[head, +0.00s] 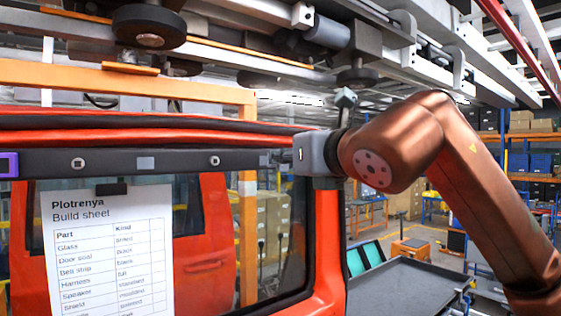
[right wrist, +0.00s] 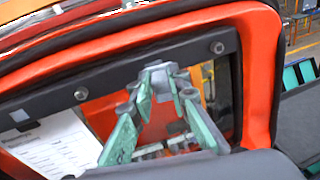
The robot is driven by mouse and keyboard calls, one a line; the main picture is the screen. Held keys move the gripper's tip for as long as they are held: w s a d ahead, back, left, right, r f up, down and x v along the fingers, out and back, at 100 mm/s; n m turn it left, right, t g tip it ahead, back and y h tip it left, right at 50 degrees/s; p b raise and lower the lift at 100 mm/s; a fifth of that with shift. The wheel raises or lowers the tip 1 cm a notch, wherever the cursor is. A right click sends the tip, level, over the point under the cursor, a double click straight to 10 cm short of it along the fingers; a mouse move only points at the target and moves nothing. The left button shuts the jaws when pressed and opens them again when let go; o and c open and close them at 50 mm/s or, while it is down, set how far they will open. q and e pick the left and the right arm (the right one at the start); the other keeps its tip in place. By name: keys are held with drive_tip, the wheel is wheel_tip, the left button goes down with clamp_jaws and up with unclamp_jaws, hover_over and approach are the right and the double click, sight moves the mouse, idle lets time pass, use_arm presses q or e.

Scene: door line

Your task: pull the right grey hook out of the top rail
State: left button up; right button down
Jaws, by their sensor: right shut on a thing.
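The dark top rail (head: 120,161) runs across the upper window opening of a red door (head: 206,258). The rail also shows in the right wrist view (right wrist: 118,82). The right grey hook (right wrist: 162,70) is at the rail, between the tips of my green-padded fingers. My right gripper (right wrist: 163,88) is shut on it. In the head view my right gripper (head: 284,158) is at the right end of the rail and hides most of the hook. How deep the hook sits in the rail cannot be told. My left gripper is not in view.
A build sheet (head: 108,250) hangs from the rail on a black clip. A purple-framed part (head: 8,165) is at the rail's left end. Overhead conveyor beams (head: 230,62) hang close above the door. A grey tray table (head: 400,285) stands to the right.

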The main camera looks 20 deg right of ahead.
sight(287, 164)
drive_tip(key=s, duration=0.1)
drive_tip(key=s+b, duration=0.1)
drive_tip(key=s+d+f+b, duration=0.1)
drive_tip(key=shift+s+d+f, duration=0.1)
drive_tip(key=shift+s, duration=0.1)
drive_tip(key=s+d+f+b, duration=0.4)
drive_tip(key=s+f+b, duration=0.6)
drive_tip(key=f+b, duration=0.1)
drive_tip(key=shift+s, duration=0.35)
idle(0.8)
drive_tip(key=shift+w+a+f, duration=0.1)
